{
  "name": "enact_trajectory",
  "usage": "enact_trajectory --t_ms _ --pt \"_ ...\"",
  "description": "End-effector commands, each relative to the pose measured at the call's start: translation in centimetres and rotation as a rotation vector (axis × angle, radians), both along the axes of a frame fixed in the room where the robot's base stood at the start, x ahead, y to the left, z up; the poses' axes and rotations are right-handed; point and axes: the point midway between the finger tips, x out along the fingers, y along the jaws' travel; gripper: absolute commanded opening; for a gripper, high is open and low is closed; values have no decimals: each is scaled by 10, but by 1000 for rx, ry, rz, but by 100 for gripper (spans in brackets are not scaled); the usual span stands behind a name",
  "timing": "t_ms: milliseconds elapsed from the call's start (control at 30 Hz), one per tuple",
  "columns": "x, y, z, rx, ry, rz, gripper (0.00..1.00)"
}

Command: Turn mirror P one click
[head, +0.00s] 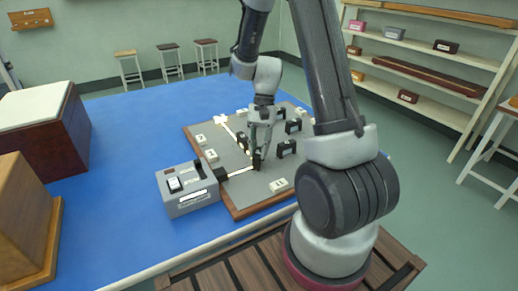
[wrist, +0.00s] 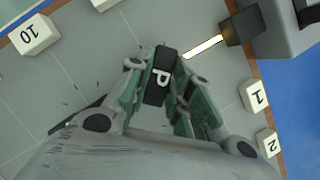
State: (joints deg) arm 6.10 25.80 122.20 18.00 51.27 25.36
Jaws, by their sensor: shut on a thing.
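Mirror P is a small black block with a white letter P on top (wrist: 160,76), near the middle of the wrist view. My gripper (wrist: 162,88) is shut on it, with a green-lined finger on each side. In the head view my gripper (head: 258,158) reaches down onto the grey board (head: 225,186), and mirror P (head: 257,165) shows as a dark block at its fingertips. A grey lamp box (head: 188,188) sends a bright beam (head: 241,171) to mirror P. A second bright line (head: 234,136) runs from near P to a glowing spot at the upper left.
Other black mirror blocks (head: 287,148) stand on the board right of and behind my gripper. White numbered blocks, such as 10 (wrist: 34,35) and 1 (wrist: 254,96), line the board's edges.

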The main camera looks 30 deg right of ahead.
Motion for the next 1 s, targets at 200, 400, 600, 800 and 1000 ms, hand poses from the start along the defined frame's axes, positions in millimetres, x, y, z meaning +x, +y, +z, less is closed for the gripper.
enact_trajectory --t_ms 200,400,600,800,1000 --pt "1 0 1 -1 -2 0 0" --pt "1 0 0 -1 -2 0 43" --pt "0 0 0 0 -1 -1 43" --pt "5 -4 12 0 -4 -1 43" --pt "16 -16 52 -1 -7 -3 43"
